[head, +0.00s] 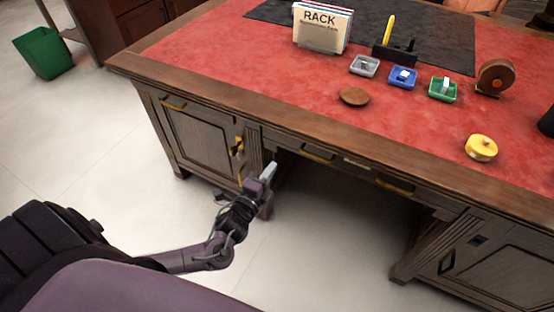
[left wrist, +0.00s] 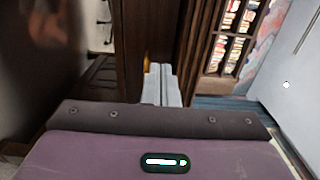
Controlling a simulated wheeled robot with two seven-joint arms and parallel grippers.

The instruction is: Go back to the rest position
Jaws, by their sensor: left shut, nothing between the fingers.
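My left gripper (head: 268,172) is shut and empty in the head view. It hangs in front of the desk, below the edge of the top, near the left cabinet's right side and the knee opening. Its pale fingers also show in the left wrist view (left wrist: 165,85), pressed together. The leather desk (head: 240,85) has a red top with a brown wooden rim. My right gripper is in neither view.
On the desk stand a rack (head: 321,28), grey (head: 364,66), blue (head: 403,77) and green (head: 442,89) trays, a brown disc (head: 354,96), a tape dispenser (head: 496,77) and a yellow round object (head: 481,148). A green bin (head: 44,53) stands at far left. The floor in front is clear.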

